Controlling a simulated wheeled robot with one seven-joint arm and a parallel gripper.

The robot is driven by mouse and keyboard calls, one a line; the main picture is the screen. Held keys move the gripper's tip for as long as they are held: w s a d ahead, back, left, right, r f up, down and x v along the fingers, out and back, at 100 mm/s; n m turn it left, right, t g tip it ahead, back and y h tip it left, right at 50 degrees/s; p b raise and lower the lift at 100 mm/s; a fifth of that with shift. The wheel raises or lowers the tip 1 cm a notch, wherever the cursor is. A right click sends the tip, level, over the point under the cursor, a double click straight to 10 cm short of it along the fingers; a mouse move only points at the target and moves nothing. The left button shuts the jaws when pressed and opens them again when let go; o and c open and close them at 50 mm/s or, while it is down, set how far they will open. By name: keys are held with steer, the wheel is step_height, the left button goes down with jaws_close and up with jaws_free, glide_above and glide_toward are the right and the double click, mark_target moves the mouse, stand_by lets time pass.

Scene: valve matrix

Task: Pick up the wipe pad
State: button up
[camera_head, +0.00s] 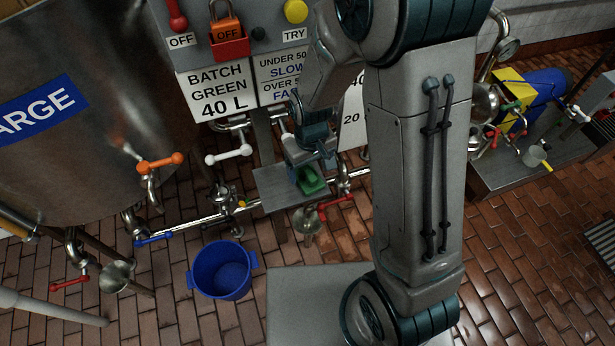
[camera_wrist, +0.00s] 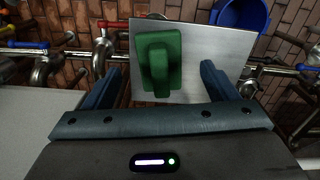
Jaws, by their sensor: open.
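The wipe pad is a green block with a raised grip. In the head view the wipe pad (camera_head: 311,180) lies on a small grey metal shelf (camera_head: 283,193) among the pipes. In the wrist view the wipe pad (camera_wrist: 158,62) lies on the pale shelf (camera_wrist: 200,45), left of the middle between my fingers. My gripper (camera_wrist: 160,80) is open, with one finger to each side of the pad and neither seen touching it. In the head view my gripper (camera_head: 308,160) hangs over the shelf and partly hides the pad.
A blue bucket (camera_head: 222,269) stands on the brick floor in front. Pipes with an orange handle (camera_head: 161,163), a white handle (camera_head: 229,154) and red handles run close around the shelf. A sign panel (camera_head: 217,92) with a red lockout (camera_head: 227,36) stands behind. A steel tank is at left.

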mark_target(310, 174)
step_height(310, 174, down, 4)
steer(key=shift+f, duration=0.15)
steer(key=shift+c, duration=0.3)
steer(key=c, duration=1)
